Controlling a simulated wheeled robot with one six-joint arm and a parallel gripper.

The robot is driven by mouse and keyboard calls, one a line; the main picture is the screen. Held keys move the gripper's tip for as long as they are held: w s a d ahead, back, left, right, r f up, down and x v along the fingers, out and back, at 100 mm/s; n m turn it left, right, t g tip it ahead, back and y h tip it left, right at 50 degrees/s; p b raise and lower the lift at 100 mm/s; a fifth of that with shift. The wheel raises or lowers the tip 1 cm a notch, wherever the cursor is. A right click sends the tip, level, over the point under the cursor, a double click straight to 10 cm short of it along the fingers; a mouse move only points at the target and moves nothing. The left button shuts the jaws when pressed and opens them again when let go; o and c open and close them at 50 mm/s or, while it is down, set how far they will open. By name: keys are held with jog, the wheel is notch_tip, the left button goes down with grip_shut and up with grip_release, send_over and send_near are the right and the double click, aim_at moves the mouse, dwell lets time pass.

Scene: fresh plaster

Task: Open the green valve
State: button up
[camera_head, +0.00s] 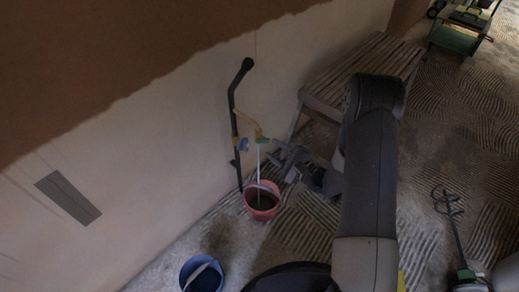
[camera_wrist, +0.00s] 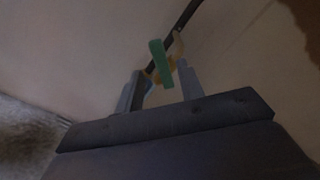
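The green valve handle (camera_head: 263,141) sits on a yellow tap (camera_head: 249,124) fixed to a dark pipe (camera_head: 234,110) on the wall. A thin pale line runs from the tap down to a red bucket (camera_head: 262,203). My gripper (camera_head: 277,155) is just right of and below the handle. In the wrist view the green handle (camera_wrist: 160,59) appears as a tilted bar, between and slightly beyond the fingertips of my gripper (camera_wrist: 161,79). The fingers are apart, with gaps visible on both sides of the handle. I see no clear contact.
A blue bucket (camera_head: 201,274) stands on the floor at the lower left. A slatted wooden bench (camera_head: 365,67) stands against the wall behind my arm. A mixer tool (camera_head: 452,225) is at the right. A blue handle (camera_head: 241,144) sits left of the green one.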

jog(key=v, duration=0.7)
jog(key=shift+s+d, duration=0.25)
